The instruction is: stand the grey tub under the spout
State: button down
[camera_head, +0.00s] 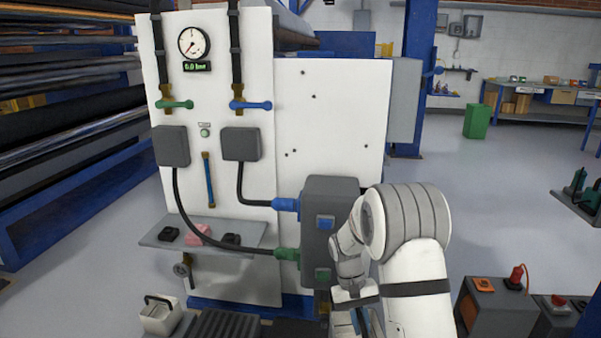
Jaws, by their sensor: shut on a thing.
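A small light-grey tub with an open top and a raised handle (160,315) stands at the bottom left, in front of the white panel. A short pipe fitting that looks like the spout (185,270) sticks out below the small shelf, above and slightly right of this tub. My arm comes up from the bottom right, bends at its elbow and runs down past the frame's lower edge. My gripper is out of view, and so is anything it holds. I cannot tell whether another grey tub is below the frame.
A shelf (165,233) on the white panel carries dark blocks and a pink one. A ridged dark surface (225,326) lies right of the tub. A grey box (316,220) with hoses is close to my arm. Grey boxes with red and orange tops (490,310) stand at lower right.

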jog(key=r+p, duration=0.4)
jog(key=p, duration=0.1)
jog(key=s+r+p, duration=0.1)
jog(key=r+p, duration=0.3)
jog(key=p, duration=0.2)
jog(key=r+p, duration=0.4)
jog(key=p, duration=0.2)
jog(key=shift+s+r, duration=0.2)
jog(key=shift+s, duration=0.15)
jog(key=shift+a+f, duration=0.1)
jog(key=shift+f, duration=0.05)
